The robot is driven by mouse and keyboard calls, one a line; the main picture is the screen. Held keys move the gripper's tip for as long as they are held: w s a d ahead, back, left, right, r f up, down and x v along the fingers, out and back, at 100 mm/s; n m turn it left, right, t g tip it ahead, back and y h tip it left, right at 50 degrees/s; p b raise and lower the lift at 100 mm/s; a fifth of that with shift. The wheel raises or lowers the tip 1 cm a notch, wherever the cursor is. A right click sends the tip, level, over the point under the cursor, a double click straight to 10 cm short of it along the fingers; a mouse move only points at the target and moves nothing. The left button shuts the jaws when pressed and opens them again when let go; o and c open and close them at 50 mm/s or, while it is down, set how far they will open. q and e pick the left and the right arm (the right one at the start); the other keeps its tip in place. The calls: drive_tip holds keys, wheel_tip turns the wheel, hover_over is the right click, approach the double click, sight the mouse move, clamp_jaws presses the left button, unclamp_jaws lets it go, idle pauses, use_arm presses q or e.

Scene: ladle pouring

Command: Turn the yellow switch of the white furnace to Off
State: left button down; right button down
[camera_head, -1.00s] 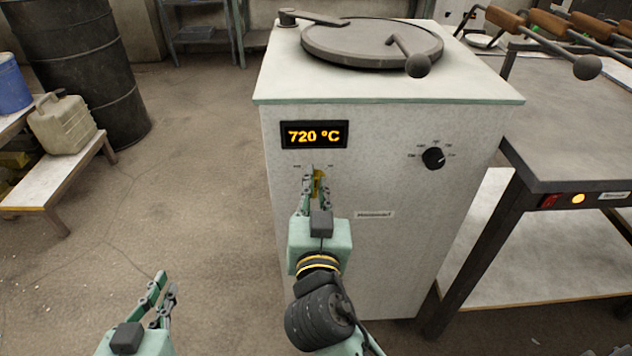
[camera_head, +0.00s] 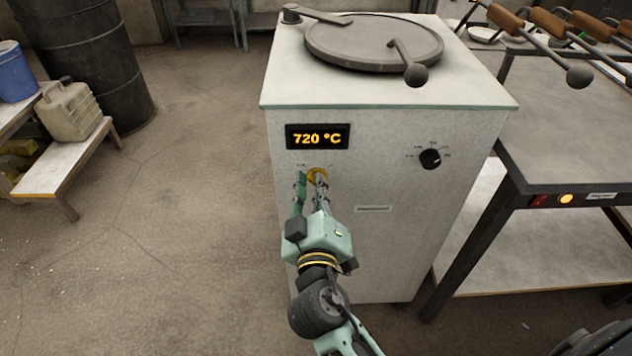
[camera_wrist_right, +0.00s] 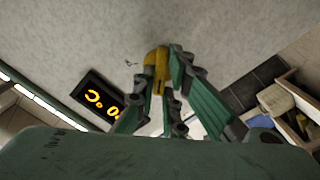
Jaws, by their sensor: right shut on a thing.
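The white furnace (camera_head: 400,240) stands in the middle of the head view. Its display (camera_head: 318,137) reads 720 °C. The yellow switch (camera_head: 318,174) is on the front panel below the display, partly hidden by my fingers. My right gripper (camera_head: 310,182) is at the switch, its fingers around it and shut on it. In the right wrist view the yellow switch (camera_wrist_right: 157,62) sits between the fingertips of my right gripper (camera_wrist_right: 160,75). The gripper looks rolled relative to the panel. The switch's exact setting is hard to read. My left gripper is not in view.
A black knob (camera_head: 430,158) is on the furnace's right front. A round lid (camera_head: 374,42) with a handle covers the top. A dark table (camera_head: 570,140) with long-handled tools stands right. A low bench (camera_head: 65,165) with a canister is left; the floor between is clear.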

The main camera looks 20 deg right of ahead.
drive_tip(key=shift+n, duration=0.5)
drive_tip(key=c, duration=1.8)
unclamp_jaws()
drive_tip(key=v, duration=1.2)
